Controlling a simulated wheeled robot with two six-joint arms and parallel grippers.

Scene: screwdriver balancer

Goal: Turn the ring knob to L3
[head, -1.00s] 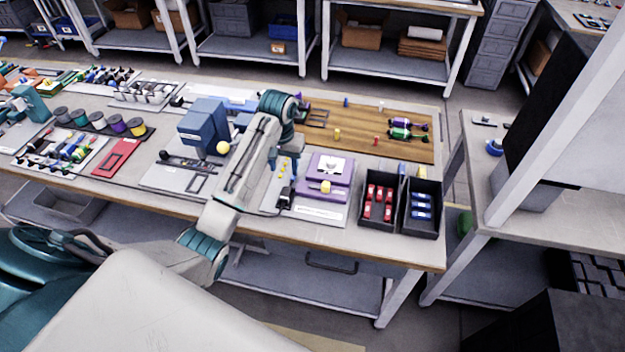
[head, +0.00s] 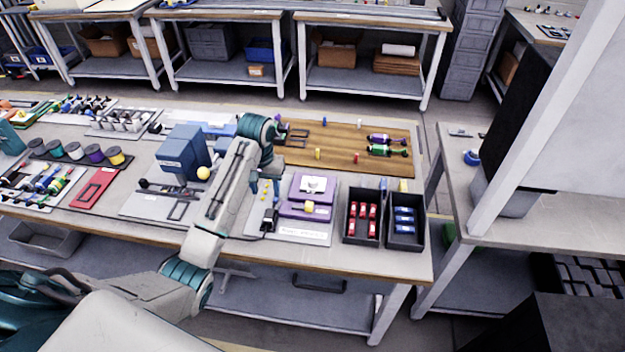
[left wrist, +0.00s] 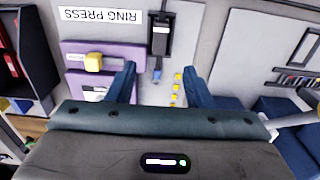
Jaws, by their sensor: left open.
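I cannot make out a marked L3 position or surely pick out the ring knob. A purple ring press (head: 305,209) with a yellow knob (head: 309,207) stands near the table's front. Both the press (left wrist: 100,48) and the yellow knob (left wrist: 93,61) show in the left wrist view, by a RING PRESS label (left wrist: 115,17). My right gripper is out of view.
Black bins (head: 344,239) with red and blue parts stand right of the press. A blue press (head: 182,153) with a yellow ball stands left of my arm. A wooden board (head: 350,134) with coloured tools lies behind. Shelves stand beyond.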

